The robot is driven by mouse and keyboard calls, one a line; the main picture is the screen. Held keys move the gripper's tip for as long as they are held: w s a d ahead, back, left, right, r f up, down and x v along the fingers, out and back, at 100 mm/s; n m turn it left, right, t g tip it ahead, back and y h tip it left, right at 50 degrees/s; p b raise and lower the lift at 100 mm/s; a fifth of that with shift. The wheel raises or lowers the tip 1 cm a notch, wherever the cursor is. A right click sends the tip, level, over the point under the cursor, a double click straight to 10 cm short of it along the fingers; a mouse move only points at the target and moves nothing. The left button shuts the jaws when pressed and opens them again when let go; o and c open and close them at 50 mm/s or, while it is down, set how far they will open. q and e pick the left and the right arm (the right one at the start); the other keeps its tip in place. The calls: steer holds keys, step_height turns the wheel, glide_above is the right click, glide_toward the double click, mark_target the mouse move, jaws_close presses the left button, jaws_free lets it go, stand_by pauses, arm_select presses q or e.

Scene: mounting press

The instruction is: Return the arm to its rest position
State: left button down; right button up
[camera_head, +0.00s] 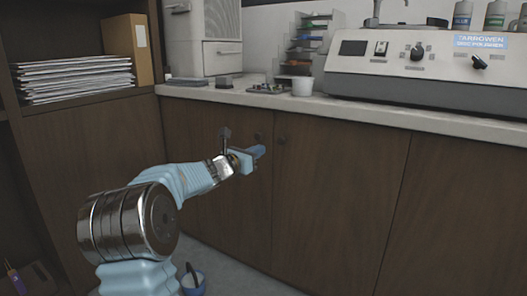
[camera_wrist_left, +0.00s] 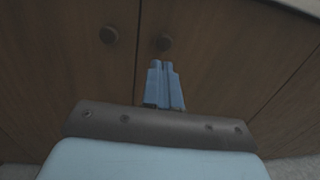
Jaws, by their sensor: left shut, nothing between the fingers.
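My left gripper (camera_head: 257,152) is in front of the brown cabinet doors, below the counter edge. In the left wrist view its two blue fingers (camera_wrist_left: 164,84) lie together, shut and empty. The light-blue and metal left arm comes in from the lower left and reaches toward the doors. Two round cabinet knobs are near the fingertips in the picture; one knob (camera_wrist_left: 164,42) shows just beyond them. I cannot tell the exact gap to the doors. My right gripper is not in view.
The counter (camera_head: 400,112) runs across above the gripper. A shelf with stacked papers (camera_head: 75,78) stands left. A blue bucket (camera_head: 193,286) is on the floor.

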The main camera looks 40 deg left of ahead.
arm_select(q)
steer(key=s, duration=0.5)
steer(key=shift+s+d, duration=0.15)
steer(key=shift+s, duration=0.1)
steer(key=shift+f, duration=0.15)
